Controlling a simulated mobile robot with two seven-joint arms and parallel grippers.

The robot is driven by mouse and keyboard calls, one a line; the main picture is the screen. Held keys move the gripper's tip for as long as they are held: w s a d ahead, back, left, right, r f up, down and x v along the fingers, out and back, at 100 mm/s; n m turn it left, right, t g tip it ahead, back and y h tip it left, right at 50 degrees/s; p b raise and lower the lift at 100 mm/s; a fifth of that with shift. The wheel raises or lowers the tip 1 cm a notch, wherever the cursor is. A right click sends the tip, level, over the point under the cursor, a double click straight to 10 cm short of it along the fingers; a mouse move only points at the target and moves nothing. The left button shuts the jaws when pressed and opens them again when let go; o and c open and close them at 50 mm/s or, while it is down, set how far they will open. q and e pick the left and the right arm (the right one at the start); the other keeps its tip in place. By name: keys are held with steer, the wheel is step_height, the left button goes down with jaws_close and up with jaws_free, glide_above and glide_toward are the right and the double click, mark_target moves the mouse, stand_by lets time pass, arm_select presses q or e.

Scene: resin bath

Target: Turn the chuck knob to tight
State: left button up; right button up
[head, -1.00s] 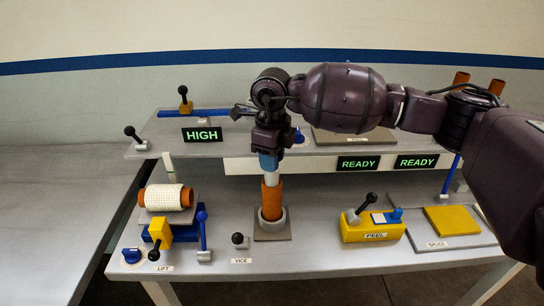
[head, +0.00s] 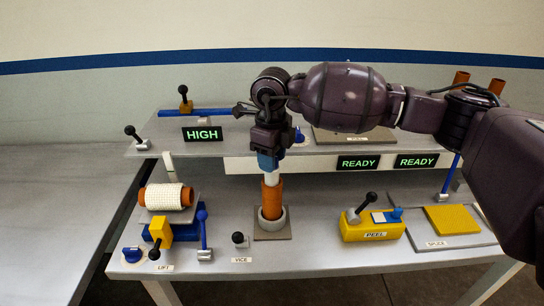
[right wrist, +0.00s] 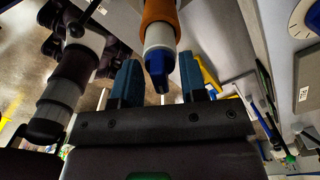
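Two blue knobs show in the head view. One blue dial knob (head: 133,254) sits at the front left of the bench by the LIFT label. Another blue knob (head: 298,136) is on the upper shelf, partly behind my right arm. No chuck label is readable, so I cannot tell which is the chuck knob. My right gripper (head: 268,162) points down over an upright orange tube (head: 271,203) with a white upper part (head: 271,180). In the right wrist view its blue fingers (right wrist: 158,85) stand apart on either side of a blue tip (right wrist: 157,68). My left gripper is not in view.
The tube stands in a grey ring holder (head: 272,222). A cream roll on an orange core (head: 168,196) rests at left beside a blue lever (head: 203,232). HIGH (head: 202,134) and READY displays glow.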

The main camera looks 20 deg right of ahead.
step_height(320, 180, up, 10)
steer(key=shift+r, duration=0.45)
